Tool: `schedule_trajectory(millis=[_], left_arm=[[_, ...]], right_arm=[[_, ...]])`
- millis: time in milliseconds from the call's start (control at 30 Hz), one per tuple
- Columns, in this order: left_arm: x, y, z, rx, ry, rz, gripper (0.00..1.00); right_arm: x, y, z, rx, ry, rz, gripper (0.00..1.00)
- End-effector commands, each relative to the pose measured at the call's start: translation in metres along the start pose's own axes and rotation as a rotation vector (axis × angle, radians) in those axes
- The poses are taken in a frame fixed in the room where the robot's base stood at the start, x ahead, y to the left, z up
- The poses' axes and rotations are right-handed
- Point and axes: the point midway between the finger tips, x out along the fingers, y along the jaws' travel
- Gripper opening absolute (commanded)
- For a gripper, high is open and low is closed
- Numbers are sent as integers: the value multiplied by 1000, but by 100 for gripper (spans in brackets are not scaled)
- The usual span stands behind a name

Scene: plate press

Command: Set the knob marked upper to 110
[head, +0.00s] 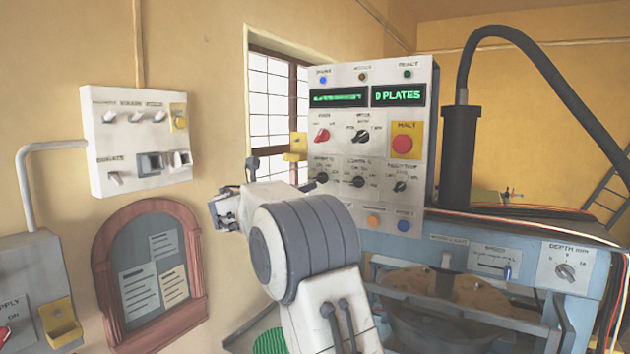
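The knob marked upper (322,178) is a small black rotary knob at the left of the lower row on the white control panel (334,111). Its scale figures are too small to read, so its setting cannot be told. A similar black knob (358,181) sits to its right. My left arm rises from the bottom middle, and its large grey joint covers the area below the panel's left part. My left gripper (226,208) seems to be left of the panel, in front of the wall. Its fingers are too small and partly hidden to judge. My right gripper is not in view.
Above the knobs are a red knob (322,135), a black selector (361,136), a red halt button (402,143) and green displays. A switch box (140,140) and notice board (151,275) hang on the left wall. The blue press (480,257) stands right, with a depth knob (565,271).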

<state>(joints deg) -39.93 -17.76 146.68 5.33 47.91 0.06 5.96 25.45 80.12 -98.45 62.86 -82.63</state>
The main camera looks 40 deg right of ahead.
Motion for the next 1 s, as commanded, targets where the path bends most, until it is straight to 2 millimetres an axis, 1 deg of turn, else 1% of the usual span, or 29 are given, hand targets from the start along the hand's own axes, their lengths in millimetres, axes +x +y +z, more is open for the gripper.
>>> schedule_trajectory(millis=[33, 100, 300, 400, 600, 867, 900, 967, 1000], left_arm=[[-8, 1, 0, 1, 0, 0, 50], [-16, 1, -1, 2, 0, 0, 50], [-36, 3, -2, 6, 0, 0, 50], [-44, 3, -2, 7, 0, 0, 50], [-50, 4, -3, 9, 0, 0, 50], [-49, 4, -3, 9, 0, 0, 50], [-49, 4, -3, 9, 0, 0, 50], [-49, 4, -3, 9, 0, 0, 50], [-49, 4, -3, 9, 0, 0, 50]], right_arm=[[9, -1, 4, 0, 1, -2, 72], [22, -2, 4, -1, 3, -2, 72], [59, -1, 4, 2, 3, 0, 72], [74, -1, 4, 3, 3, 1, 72], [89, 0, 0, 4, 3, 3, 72], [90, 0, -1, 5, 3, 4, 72], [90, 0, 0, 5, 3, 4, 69], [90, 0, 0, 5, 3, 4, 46], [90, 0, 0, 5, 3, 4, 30]])
